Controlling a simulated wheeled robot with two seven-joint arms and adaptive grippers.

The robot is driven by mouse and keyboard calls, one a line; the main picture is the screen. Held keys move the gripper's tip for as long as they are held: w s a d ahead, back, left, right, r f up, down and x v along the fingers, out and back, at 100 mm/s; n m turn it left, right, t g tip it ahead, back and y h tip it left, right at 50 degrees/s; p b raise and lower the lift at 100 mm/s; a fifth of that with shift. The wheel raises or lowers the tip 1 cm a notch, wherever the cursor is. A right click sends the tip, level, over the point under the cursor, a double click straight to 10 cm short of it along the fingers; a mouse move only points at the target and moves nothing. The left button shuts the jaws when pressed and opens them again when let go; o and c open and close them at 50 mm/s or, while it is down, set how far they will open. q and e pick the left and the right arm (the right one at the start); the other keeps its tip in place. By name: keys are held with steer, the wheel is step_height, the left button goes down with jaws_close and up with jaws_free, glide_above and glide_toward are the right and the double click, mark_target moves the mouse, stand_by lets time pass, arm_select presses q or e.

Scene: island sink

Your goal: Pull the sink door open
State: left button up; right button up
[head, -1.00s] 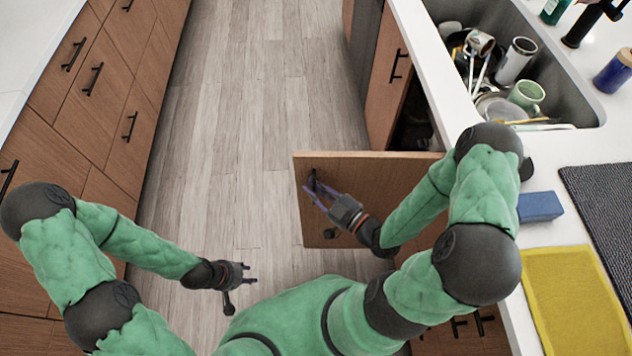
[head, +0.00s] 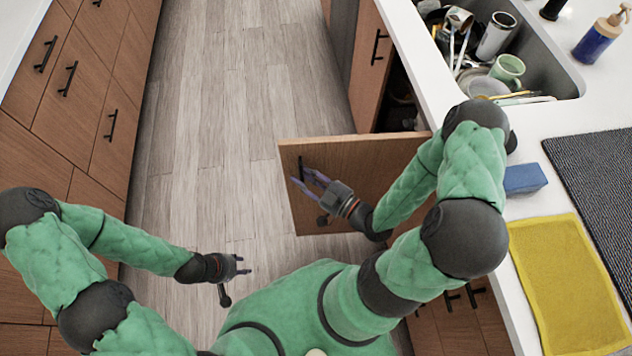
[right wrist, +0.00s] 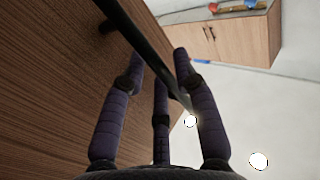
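The sink door (head: 375,165), a wooden panel, stands swung wide open from the island cabinet, reaching out over the floor. Its black bar handle (head: 302,170) is on the face toward me, near its free edge. My right gripper (head: 312,180) is at this handle, with purple fingers spread. In the right wrist view, the handle bar (right wrist: 150,50) runs between the spread fingers, and I see no firm closing on it. My left gripper (head: 247,264) is open and empty over the floor, left of the door.
The cabinet opening (head: 400,100) behind the door is dark. The counter (head: 530,140) holds the sink with dishes, a blue sponge (head: 525,179) and a yellow cloth (head: 568,280). Drawers (head: 75,110) line the left side. The wooden floor (head: 230,120) between is clear.

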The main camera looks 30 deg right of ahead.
steer(key=v, duration=0.6)
steer(key=shift+s+d, duration=0.2)
steer(key=shift+s, duration=0.2)
stand_by(0.5)
